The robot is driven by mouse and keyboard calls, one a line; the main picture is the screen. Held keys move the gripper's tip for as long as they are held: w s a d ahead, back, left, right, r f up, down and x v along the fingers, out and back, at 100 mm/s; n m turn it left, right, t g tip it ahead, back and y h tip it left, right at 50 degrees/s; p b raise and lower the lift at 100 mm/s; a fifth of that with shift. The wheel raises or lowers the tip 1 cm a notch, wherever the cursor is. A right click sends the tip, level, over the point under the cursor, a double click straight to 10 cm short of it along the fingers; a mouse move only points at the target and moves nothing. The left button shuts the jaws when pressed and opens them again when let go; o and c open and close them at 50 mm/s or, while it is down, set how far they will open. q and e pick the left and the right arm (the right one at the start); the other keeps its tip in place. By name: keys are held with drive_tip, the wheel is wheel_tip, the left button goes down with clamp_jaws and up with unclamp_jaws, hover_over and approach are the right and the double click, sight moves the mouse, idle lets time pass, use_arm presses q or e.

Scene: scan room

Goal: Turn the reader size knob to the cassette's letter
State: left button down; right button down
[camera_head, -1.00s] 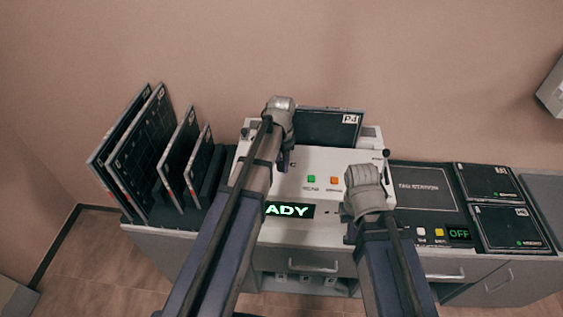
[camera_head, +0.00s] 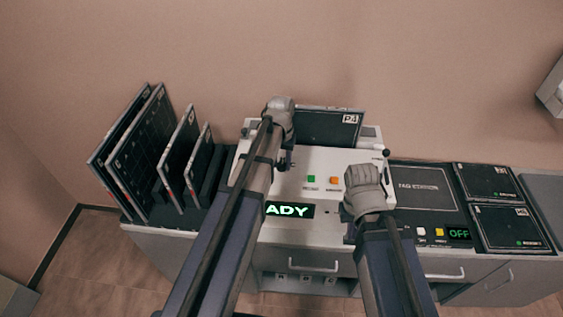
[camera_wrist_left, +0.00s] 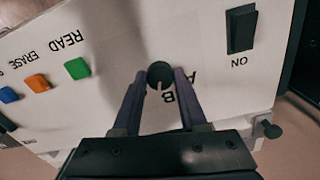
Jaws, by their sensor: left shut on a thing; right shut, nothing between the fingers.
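The reader (camera_head: 320,160) is a white unit with a sloped panel and a lit display (camera_head: 290,210) ending in "ADY". My left gripper (camera_head: 286,162) is at the panel's left part. In the left wrist view its fingers (camera_wrist_left: 160,80) are shut on the round dark size knob (camera_wrist_left: 159,73), whose pale mark points toward the wrist. A letter B (camera_wrist_left: 168,97) shows beside it, with an A partly hidden. My right gripper (camera_head: 346,213) is shut and empty, mostly hidden by its arm.
Green (camera_wrist_left: 77,68), orange (camera_wrist_left: 36,82) and blue (camera_wrist_left: 9,94) buttons and a dark ON switch (camera_wrist_left: 241,28) flank the knob. Several plates stand in a rack (camera_head: 212,180) at left. A dark ID station (camera_head: 420,187) and flat cassettes (camera_head: 487,182) lie at right.

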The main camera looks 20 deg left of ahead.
sight(282, 165)
use_arm(q)
drive_tip(key=shift+n, duration=1.9)
drive_tip(key=shift+c, duration=2.2)
unclamp_jaws()
wheel_tip(282, 165, up, 8)
drive_tip(key=p, duration=0.8)
drive_tip(key=shift+f, duration=0.1)
